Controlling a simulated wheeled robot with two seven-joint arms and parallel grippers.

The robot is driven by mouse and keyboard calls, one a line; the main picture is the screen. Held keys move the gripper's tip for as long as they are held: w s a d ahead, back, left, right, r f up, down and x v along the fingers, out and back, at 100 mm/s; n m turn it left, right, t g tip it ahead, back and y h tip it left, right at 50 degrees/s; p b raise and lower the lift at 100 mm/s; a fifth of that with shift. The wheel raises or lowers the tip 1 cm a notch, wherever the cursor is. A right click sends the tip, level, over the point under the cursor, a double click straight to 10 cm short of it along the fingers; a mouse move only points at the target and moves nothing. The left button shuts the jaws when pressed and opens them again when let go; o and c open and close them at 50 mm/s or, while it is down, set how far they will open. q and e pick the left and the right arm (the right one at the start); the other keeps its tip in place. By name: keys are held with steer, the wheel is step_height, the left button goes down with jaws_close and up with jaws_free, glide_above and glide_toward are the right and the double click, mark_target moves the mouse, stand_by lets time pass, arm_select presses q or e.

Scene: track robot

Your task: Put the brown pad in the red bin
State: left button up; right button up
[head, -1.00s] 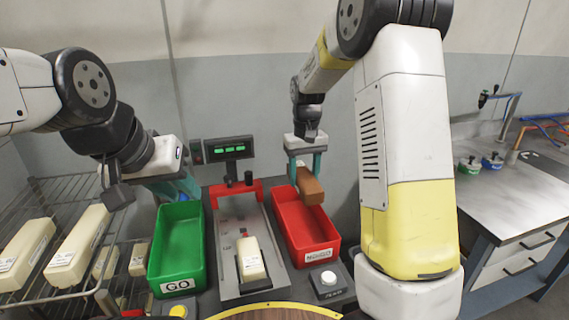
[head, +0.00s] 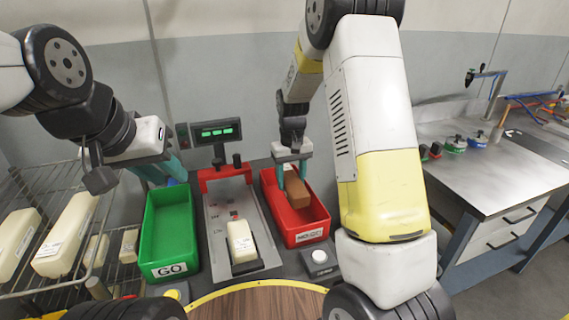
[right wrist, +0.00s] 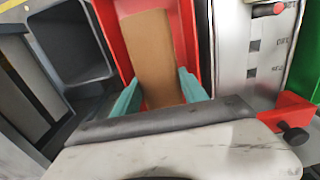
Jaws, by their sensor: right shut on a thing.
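The brown pad (head: 296,190) is a small brown block at the red bin (head: 305,230); its lower part is inside the bin's walls. My right gripper (head: 292,172) is shut on the pad's upper end, above the back half of the bin. In the right wrist view the pad (right wrist: 154,55) sits between the teal fingers (right wrist: 160,95), with the red bin wall (right wrist: 188,30) beside it. I cannot tell whether the pad touches the bin floor. My left gripper (head: 168,172) hangs over the back of the green bin, and its fingertips are not clear.
The green GO bin (head: 170,232) stands left of a grey fixture (head: 228,215) holding a cream block (head: 241,240). A white button box (head: 319,258) is in front of the red bin. A wire rack (head: 60,280) with cream blocks is at left; a metal bench (head: 480,180) is at right.

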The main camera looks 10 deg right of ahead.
steer(key=shift+f, duration=2.35)
steer(key=o, duration=1.5)
steer(key=shift+r, duration=3.9)
steer(key=shift+r, duration=0.1)
